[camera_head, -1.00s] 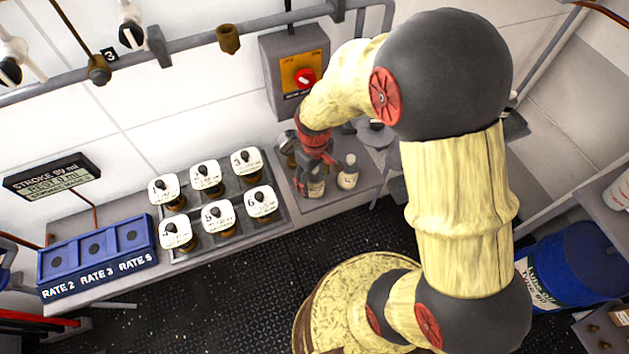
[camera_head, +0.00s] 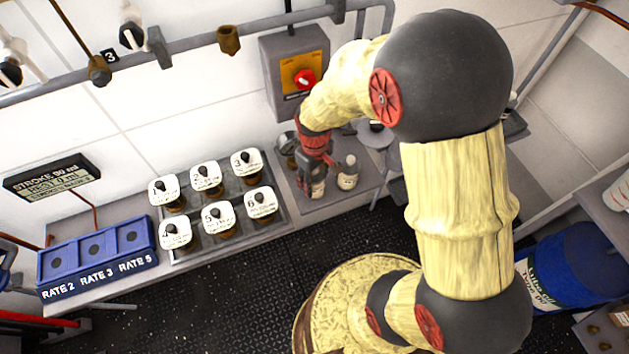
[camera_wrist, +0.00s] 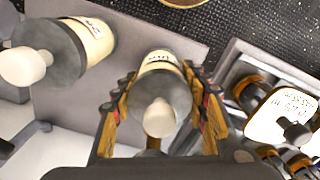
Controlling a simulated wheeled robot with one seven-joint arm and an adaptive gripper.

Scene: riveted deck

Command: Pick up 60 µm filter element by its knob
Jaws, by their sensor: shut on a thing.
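A filter element with a dark cap, a pale knob and a cream label (camera_wrist: 162,85) stands between my fingers in the wrist view. Its label is too small to read surely. My gripper (camera_head: 315,188) is shut on this element over the grey bench, and its orange-padded fingers also show in the wrist view (camera_wrist: 160,98). The exact contact on knob or cap is hard to tell. A similar element with a pale knob (camera_wrist: 80,48) stands to the left in the wrist view, and it shows right of my gripper in the head view (camera_head: 348,174).
A rack of several numbered, white-lidded jars (camera_head: 213,202) stands left of my gripper. A blue three-slot block (camera_head: 97,257) lies further left. A grey switch box with a red knob (camera_head: 296,72) hangs on the wall behind. A round object (camera_head: 287,143) stands just behind my gripper.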

